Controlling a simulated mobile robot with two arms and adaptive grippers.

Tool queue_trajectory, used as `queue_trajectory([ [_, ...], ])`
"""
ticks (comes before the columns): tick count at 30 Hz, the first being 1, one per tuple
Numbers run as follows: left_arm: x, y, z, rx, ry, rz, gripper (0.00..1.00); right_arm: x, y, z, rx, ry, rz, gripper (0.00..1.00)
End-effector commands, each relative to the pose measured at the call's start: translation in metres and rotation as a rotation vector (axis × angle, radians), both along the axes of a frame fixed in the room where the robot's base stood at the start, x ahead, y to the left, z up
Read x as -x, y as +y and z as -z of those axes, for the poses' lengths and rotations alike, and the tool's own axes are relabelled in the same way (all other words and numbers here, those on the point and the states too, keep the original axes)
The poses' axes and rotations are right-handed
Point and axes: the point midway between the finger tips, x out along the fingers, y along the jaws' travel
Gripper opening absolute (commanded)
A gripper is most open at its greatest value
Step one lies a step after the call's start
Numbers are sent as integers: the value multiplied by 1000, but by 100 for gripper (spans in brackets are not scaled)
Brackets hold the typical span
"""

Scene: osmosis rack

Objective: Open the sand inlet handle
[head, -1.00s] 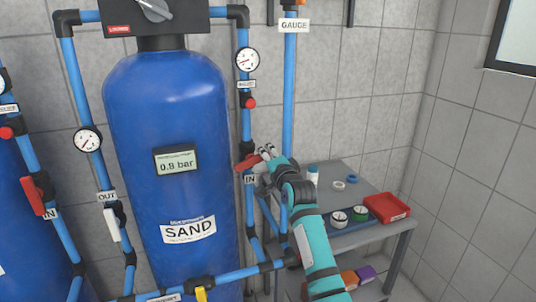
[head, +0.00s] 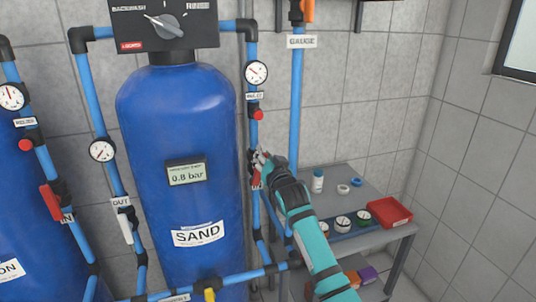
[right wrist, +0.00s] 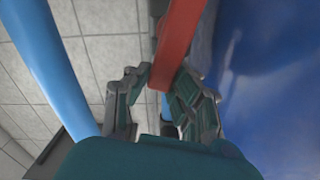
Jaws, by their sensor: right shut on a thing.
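The sand inlet handle (head: 256,181) is red and sits on the blue pipe right of the blue SAND tank (head: 178,130). My right gripper (head: 261,156) covers much of it in the head view. In the right wrist view the red handle (right wrist: 178,42) is a long bar whose end lies between the fingers of my right gripper (right wrist: 160,82), which is shut on it. The handle now appears to run roughly along the pipe, but its exact angle is partly hidden. My left gripper is not in view.
A grey table (head: 362,195) with a red tray (head: 390,212) and small containers stands right of my arm. The vertical gauge pipe (head: 296,100) is close to the right. Another red handle (head: 50,202) is at far left. A pressure gauge (head: 256,73) sits above the inlet.

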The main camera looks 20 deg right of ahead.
Motion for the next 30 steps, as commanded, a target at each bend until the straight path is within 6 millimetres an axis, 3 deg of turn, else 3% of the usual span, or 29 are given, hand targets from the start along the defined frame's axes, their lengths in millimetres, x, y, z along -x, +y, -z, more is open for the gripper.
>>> queue_trajectory([
  [12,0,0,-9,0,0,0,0,1,12,1,260,-3,0,0],
  [30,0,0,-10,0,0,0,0,1,15,2,331,-3,0,0],
])
